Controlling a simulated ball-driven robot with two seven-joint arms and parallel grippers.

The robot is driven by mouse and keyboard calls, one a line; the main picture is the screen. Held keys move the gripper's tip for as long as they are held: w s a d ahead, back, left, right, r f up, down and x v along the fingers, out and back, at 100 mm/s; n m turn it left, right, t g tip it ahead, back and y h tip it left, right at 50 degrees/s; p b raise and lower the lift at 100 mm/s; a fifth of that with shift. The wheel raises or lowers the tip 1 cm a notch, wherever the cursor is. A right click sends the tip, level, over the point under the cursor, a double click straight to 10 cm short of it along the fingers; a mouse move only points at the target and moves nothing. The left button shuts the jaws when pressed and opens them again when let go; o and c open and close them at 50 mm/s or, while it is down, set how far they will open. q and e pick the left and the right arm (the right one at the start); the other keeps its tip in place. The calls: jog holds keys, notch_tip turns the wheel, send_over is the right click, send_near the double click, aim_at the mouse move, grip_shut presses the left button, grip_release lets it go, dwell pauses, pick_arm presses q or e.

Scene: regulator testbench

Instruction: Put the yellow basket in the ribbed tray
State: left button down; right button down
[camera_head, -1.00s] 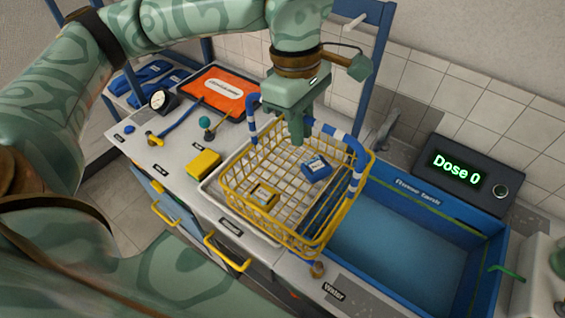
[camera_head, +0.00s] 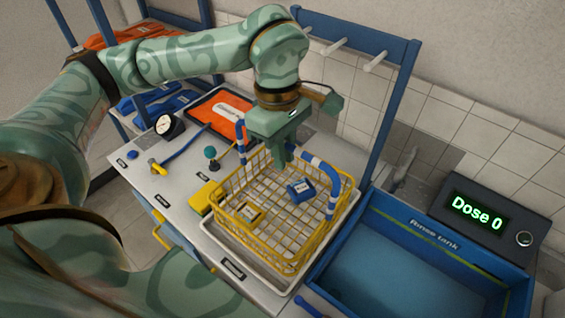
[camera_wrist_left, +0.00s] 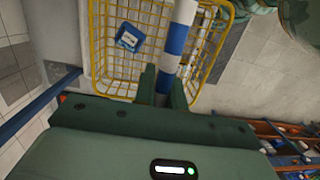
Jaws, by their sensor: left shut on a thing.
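The yellow wire basket (camera_head: 262,242) has a blue-and-white striped arched handle (camera_head: 325,171). A blue box (camera_head: 301,190) and a small yellow box (camera_head: 249,212) lie in it. My left gripper (camera_head: 283,160) is shut on the middle of the handle. In the left wrist view the striped handle (camera_wrist_left: 176,40) runs between the fingers (camera_wrist_left: 164,85), with the basket (camera_wrist_left: 96,50) beyond. The basket is upright over the pale ribbed tray (camera_head: 284,289), whose rim shows along the front. I cannot tell whether it touches the tray floor. My right gripper is not in view.
The blue rinse tank (camera_head: 385,262) adjoins the tray on the right, with a "Dose 0" display (camera_head: 478,213) behind it. A yellow block (camera_head: 204,198) is close at the basket's left. A gauge (camera_head: 168,126) and blue rack post (camera_head: 390,115) stand farther back.

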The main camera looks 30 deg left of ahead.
pick_arm(q)
jog(key=w+a+f, duration=0.2)
jog(key=w+f, duration=0.2)
jog(key=f, duration=0.4)
jog(key=shift+a+f+b, duration=0.15)
jog(key=shift+f+b, duration=0.25)
jog(key=shift+b, duration=0.05)
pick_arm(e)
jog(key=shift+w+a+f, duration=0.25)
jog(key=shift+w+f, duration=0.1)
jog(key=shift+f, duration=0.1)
pick_arm(q)
jog(key=c, duration=1.5)
grip_release()
jog(key=shift+o, duration=0.2)
jog(key=shift+s, duration=0.1)
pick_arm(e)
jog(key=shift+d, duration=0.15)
